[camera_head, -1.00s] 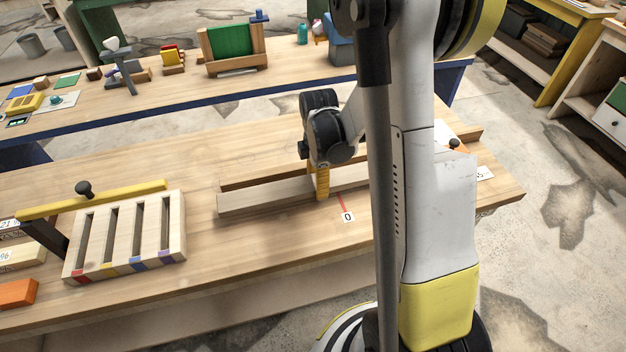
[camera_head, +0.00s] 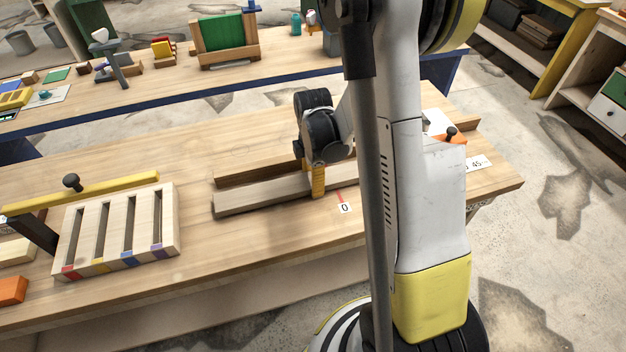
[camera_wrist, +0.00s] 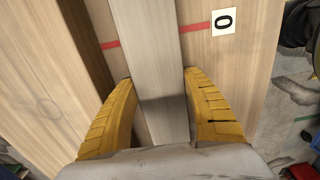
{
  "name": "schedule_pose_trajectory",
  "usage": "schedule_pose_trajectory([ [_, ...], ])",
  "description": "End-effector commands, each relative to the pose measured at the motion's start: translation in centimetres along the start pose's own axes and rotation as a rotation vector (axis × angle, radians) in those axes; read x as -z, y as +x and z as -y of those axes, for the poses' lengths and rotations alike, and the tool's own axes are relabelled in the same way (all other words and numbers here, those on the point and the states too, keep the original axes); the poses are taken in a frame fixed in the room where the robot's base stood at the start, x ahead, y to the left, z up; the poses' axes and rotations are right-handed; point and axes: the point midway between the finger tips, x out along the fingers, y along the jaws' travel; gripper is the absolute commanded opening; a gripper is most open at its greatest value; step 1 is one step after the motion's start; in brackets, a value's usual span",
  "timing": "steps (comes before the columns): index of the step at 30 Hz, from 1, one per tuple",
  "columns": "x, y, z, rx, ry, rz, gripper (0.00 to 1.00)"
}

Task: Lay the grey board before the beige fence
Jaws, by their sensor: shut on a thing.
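The grey board (camera_head: 265,192) is a long strip in front of the beige fence (camera_head: 262,168), roughly parallel to it, on or just above the bench top. I cannot tell whether its underside touches. My gripper (camera_head: 318,182) is shut on the board, with one yellow finger on its front side. In the wrist view the board (camera_wrist: 150,45) runs between the two yellow fingers of my gripper (camera_wrist: 158,95), with the fence (camera_wrist: 78,50) to its left and a narrow strip of bench between. The board's right part is hidden behind my arm in the head view.
A red line with a "0" label (camera_head: 345,208) marks the bench (camera_head: 240,240) in front of the board. A slotted wooden rack (camera_head: 118,232) and a yellow bar with a black knob (camera_head: 80,192) stand to the left. The bench front is clear.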

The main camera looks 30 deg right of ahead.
Motion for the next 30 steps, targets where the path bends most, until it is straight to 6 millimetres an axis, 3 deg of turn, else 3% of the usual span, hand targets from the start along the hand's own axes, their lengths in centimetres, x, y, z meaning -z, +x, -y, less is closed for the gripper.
schedule_pose_trajectory([
  [12, 0.0, 0.9, 0.0, 0.000, 0.000, 0.000, 0.15],
  [13, 0.0, 0.9, 0.0, 0.000, 0.000, 0.000, 0.62],
  [15, 0.0, 0.8, 0.0, 0.000, 0.000, 0.000, 0.81],
  [25, 0.0, 0.6, 0.0, 0.000, 0.000, 0.000, 0.81],
  [30, 0.0, -1.6, 0.1, 0.000, 0.000, 0.000, 0.81],
])
